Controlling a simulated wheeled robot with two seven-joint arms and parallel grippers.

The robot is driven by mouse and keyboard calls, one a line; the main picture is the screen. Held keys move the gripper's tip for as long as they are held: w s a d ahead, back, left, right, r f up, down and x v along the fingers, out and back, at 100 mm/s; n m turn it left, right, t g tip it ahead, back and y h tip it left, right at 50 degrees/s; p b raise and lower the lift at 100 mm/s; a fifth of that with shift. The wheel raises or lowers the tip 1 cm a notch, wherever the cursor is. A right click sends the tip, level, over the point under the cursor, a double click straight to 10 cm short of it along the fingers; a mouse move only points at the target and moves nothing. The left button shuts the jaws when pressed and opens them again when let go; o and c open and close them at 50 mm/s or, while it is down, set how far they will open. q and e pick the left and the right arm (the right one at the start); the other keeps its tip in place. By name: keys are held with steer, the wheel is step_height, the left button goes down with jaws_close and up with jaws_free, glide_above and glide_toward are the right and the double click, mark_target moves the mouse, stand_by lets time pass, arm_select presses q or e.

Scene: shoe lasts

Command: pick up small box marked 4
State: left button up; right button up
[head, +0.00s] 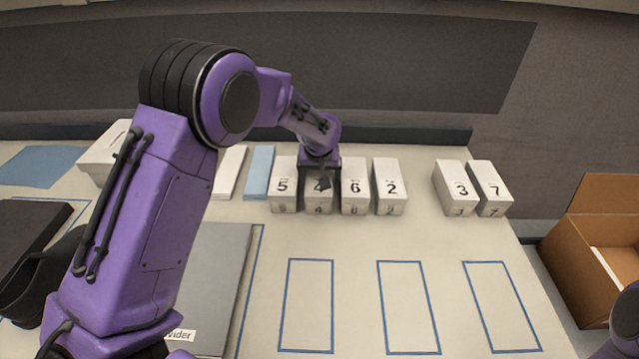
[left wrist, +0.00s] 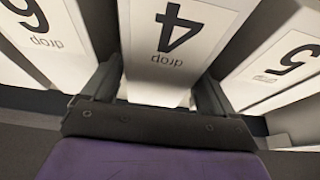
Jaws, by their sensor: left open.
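The small white box marked 4 (head: 318,208) stands in a row between the box marked 5 (head: 284,190) and the box marked 6 (head: 355,190). My left gripper (head: 320,172) is over the box marked 4 and hides part of its top. In the left wrist view the box marked 4 (left wrist: 165,50) lies between the two open fingers of my left gripper (left wrist: 155,92). One finger is at each side of it, by the gaps to the neighbours. I cannot tell whether the fingers touch it. My right gripper is not in view.
The box marked 2 (head: 390,188) ends this row at the right. Boxes marked 3 (head: 456,188) and 7 (head: 490,188) stand apart farther right. Blue outlined rectangles (head: 306,305) on the table front are empty. An open cardboard box (head: 585,260) is at the right.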

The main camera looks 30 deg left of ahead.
arm_select(q)
steer(key=c, duration=0.9)
steer(key=shift+o, duration=0.2)
